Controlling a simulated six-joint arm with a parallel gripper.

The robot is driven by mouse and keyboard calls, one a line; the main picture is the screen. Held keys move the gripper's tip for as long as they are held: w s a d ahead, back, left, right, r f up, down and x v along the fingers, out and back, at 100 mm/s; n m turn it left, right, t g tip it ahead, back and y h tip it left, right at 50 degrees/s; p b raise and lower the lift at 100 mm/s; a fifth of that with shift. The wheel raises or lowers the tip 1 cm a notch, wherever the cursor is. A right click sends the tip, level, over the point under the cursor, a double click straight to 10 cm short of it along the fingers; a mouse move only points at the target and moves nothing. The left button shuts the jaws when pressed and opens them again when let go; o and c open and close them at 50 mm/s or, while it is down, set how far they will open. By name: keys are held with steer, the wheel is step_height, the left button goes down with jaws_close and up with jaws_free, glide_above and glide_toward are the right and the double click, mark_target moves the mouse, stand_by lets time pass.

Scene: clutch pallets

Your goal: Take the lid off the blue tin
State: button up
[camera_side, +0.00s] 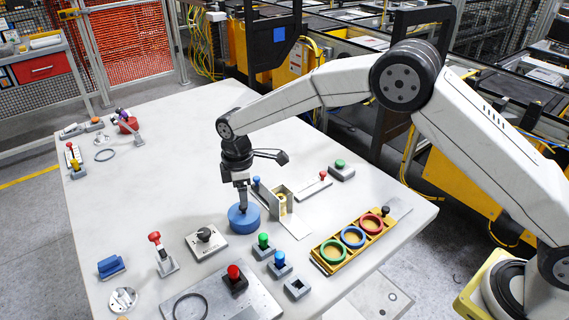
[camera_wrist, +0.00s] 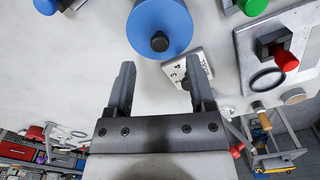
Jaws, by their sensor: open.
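The blue tin (camera_side: 243,219) stands upright on the white table, left of the middle in the side view. In the wrist view the tin (camera_wrist: 160,18) is at the top, with a dark round knob (camera_wrist: 159,42) on its blue lid. The lid is on. My gripper (camera_side: 243,206) points down over the tin in the side view and hides its knob. In the wrist view my gripper (camera_wrist: 157,68) is open, its jaws apart with nothing between them. The knob lies just beyond the fingertips, roughly centred between them.
A dial block (camera_side: 206,242) stands left of the tin. Green (camera_side: 264,243) and blue (camera_side: 280,263) buttons stand in front right. An open-topped box (camera_side: 281,200) is to the right, near a yellow tray (camera_side: 325,259) of coloured rings. The table behind the tin is clear.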

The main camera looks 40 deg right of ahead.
mark_target(243, 210)
steer(key=shift+f, duration=2.45)
jaws_close()
